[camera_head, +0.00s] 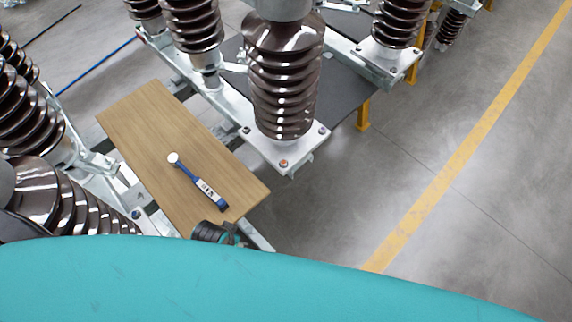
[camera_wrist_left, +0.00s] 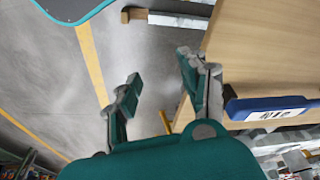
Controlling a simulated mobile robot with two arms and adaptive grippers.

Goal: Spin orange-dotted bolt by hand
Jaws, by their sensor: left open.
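The orange-dotted bolt (camera_head: 284,163) is at the near corner of the metal base plate (camera_head: 270,150) under the central brown insulator (camera_head: 283,80). The bolt cannot be made out in the left wrist view. My left gripper (camera_head: 232,236) is at the near end of the wooden board, below and left of the bolt and apart from it; it is partly hidden by the teal surface in front. In the left wrist view my left gripper (camera_wrist_left: 158,80) is open, with nothing between its fingers. My right gripper is in neither view.
A blue wrench with a white label (camera_head: 207,188) lies on the wooden board (camera_head: 145,115); it also shows in the left wrist view (camera_wrist_left: 268,106). Several ribbed insulators on metal frames stand at left and behind. Clear grey floor with a yellow line (camera_head: 440,185) lies right.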

